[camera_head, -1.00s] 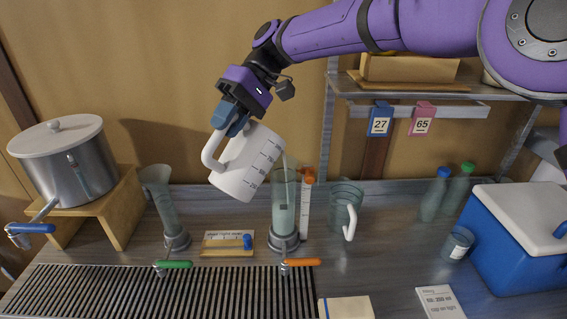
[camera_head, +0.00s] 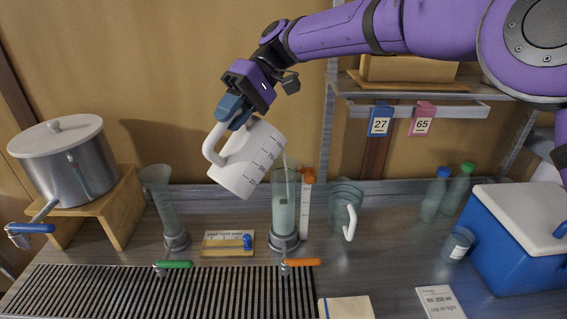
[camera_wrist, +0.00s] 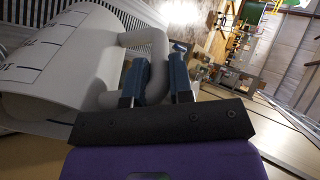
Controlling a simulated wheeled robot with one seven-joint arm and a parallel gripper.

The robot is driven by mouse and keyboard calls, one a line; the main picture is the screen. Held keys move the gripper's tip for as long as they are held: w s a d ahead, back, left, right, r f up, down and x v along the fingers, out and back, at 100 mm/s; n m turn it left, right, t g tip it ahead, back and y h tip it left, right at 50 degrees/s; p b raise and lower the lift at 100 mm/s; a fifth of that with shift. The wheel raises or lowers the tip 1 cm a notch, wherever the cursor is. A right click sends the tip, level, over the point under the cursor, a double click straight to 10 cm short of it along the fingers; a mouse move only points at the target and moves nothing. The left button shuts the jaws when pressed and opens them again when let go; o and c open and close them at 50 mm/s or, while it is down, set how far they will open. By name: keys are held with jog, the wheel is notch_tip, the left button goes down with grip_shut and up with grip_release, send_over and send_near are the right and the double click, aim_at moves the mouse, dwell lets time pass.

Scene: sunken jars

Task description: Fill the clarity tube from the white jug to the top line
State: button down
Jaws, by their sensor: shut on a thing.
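My gripper (camera_head: 233,108) is shut on the handle of the white jug (camera_head: 249,160) and holds it tilted in the air, lip to the right. In the wrist view the blue fingers of my gripper (camera_wrist: 160,82) close on the handle of the jug (camera_wrist: 60,65), whose dark scale marks show. A thin pale stream runs from the lip into a clear tube (camera_head: 284,212) below right. This tube holds pale greenish liquid in its body. A white scale with an orange slider (camera_head: 307,178) stands beside it. The exact level against any line is too small to read.
A flared clear tube (camera_head: 166,210) stands left. A clear jug (camera_head: 346,208) stands close right of the filling tube. A lidded pot (camera_head: 72,165) sits on a wooden stand. Green and blue capped bottles and a blue cooler (camera_head: 515,240) are at right. A slatted drain lies in front.

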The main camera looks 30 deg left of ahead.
aim_at(213, 176)
jog(key=shift+w+d+r+g, duration=0.1)
jog(key=shift+w+r+g, duration=1)
jog(key=shift+w+r, duration=0.15)
dwell(3.2)
jog(key=shift+s, duration=0.15)
jog(key=s+f+t, duration=0.1)
jog(key=f, duration=0.1)
jog(key=s+f+t, duration=0.3)
jog(key=f+t, duration=0.1)
jog(key=shift+s+a, duration=0.4)
jog(key=shift+f, duration=0.3)
jog(key=f+t, duration=0.1)
jog(key=s+f+t, duration=0.1)
jog(key=f+t+h, duration=0.1)
jog(key=f, duration=0.1)
jog(key=shift+s+a+f, duration=0.1)
jog(key=shift+s+a, duration=0.1)
jog(key=shift+s, duration=0.2)
notch_tip(213, 176, up, 12)
jog(key=t, duration=0.4)
jog(key=shift+f+h, duration=0.25)
jog(key=shift+h, duration=0.05)
jog(key=shift+r, duration=0.35)
